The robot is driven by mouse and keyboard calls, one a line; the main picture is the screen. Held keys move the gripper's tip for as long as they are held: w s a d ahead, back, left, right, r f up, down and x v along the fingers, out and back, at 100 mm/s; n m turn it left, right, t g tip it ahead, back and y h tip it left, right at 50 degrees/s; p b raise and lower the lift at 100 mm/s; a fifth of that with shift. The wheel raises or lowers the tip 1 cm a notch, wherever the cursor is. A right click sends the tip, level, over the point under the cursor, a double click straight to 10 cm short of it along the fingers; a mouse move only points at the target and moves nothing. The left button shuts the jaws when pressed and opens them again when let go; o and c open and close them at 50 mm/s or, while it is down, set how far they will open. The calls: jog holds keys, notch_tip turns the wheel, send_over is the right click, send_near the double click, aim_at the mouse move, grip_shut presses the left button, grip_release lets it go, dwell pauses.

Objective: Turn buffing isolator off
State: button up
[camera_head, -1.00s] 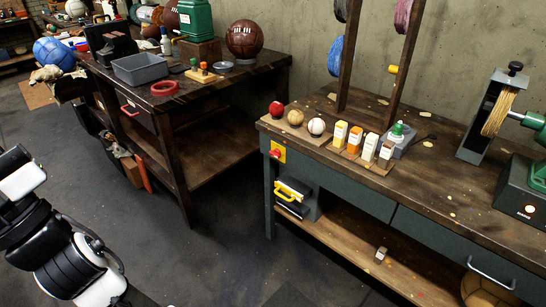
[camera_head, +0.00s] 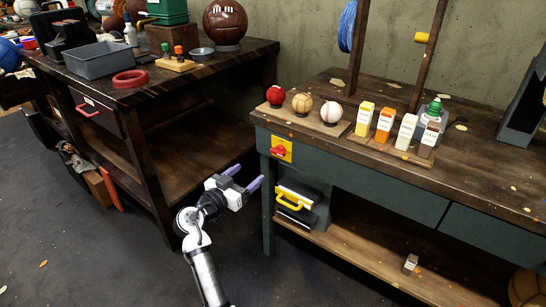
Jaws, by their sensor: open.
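The isolator is a yellow plate with a red rotary knob (camera_head: 279,151) on the front left of the green workbench, just under its top. The knob looks roughly level, but its exact setting is too small to tell. My gripper (camera_head: 243,179) is open and empty, with two pale purple fingers. In the picture it is left of the bench's front leg and lower than the knob, apart from it. A box with a yellow handle (camera_head: 291,201) is below the isolator.
A dark wooden table (camera_head: 190,85) stands at left. Dark open floor (camera_head: 110,250) lies in front.

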aim_at(276, 153)
jog(key=p+x, duration=0.1)
jog(key=x, duration=1.3)
jog(key=shift+s+d+f, duration=0.1)
jog(key=shift+s+d, duration=0.1)
jog(key=shift+d, duration=0.05)
jog(key=shift+c, duration=0.4)
jog(key=c, duration=0.9)
